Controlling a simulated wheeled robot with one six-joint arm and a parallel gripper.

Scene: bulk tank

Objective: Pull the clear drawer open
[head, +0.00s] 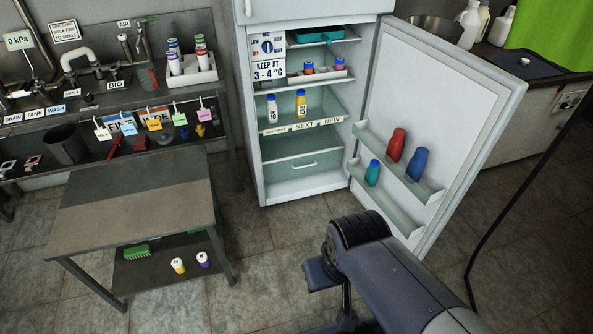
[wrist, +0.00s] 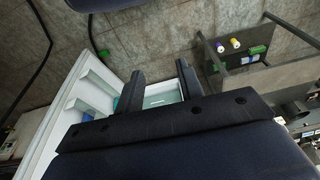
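The clear drawer (head: 290,172) sits low inside the open fridge in the head view, under the shelf labelled USE FIRST, NEXT and NEW. It looks pushed in, with a pale handle (head: 303,164) across its front. In the wrist view, my gripper (wrist: 157,78) has its two dark fingers wide apart with nothing held between them. A pale green part of the fridge interior (wrist: 160,97) shows between and beyond the fingers; whether it is the drawer I cannot tell. In the head view, my arm stands in front of the fridge and my fingers cannot be made out.
The fridge door (head: 455,95) stands open to the right, with red, blue and teal bottles in its racks. A metal table (head: 140,200) with a lower shelf stands at left. Tiled floor (head: 270,245) is free between the table and my arm.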

